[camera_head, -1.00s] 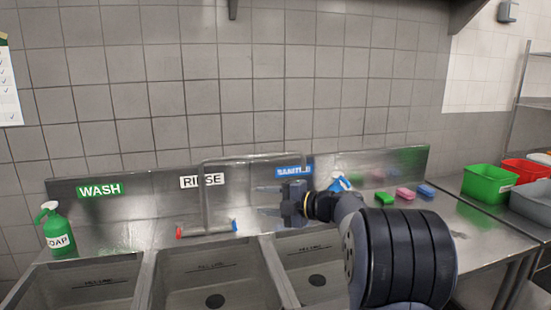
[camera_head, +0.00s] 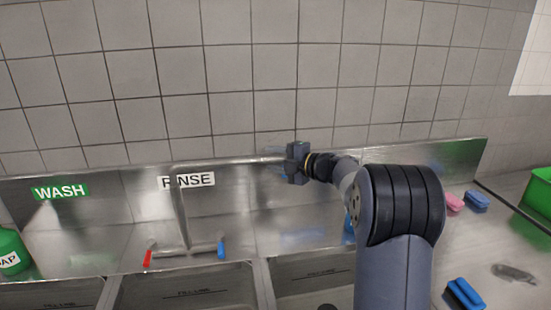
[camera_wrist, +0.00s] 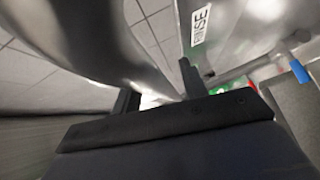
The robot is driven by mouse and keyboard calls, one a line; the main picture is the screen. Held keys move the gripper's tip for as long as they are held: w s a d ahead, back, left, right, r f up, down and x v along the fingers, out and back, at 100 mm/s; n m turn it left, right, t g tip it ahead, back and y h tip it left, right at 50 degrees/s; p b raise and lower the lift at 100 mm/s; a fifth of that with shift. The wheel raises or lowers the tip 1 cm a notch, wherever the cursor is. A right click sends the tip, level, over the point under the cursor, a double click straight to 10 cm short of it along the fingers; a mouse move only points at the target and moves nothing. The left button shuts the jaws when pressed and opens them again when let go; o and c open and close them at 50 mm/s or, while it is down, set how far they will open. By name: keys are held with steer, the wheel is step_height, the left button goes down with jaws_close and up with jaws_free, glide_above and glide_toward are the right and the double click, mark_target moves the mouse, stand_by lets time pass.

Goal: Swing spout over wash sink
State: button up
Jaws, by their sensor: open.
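The faucet has a thin metal riser (camera_head: 182,215) with a red handle (camera_head: 148,255) and a blue handle (camera_head: 221,247), standing behind the rinse sink (camera_head: 190,292). Its spout (camera_head: 235,160) runs right from the riser top toward my gripper (camera_head: 277,160), blending with the backsplash edge. In the wrist view, a large shiny tube, apparently the spout (camera_wrist: 135,50), reaches down to the gap between my open fingers (camera_wrist: 160,90). I cannot tell whether they touch it. The wash sink (camera_head: 50,294) is at the lower left, below the green WASH label (camera_head: 60,192).
A green soap bottle (camera_head: 12,250) stands at the far left. Pink (camera_head: 453,202) and blue (camera_head: 477,201) sponges, another blue item (camera_head: 465,294) and a green bin (camera_head: 540,192) are at the right. The tiled wall (camera_head: 240,70) rises close behind the faucet.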

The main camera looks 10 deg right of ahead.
steer(key=shift+s, duration=0.1)
steer(key=shift+c, duration=0.3)
jaws_close()
steer(key=shift+s, duration=0.1)
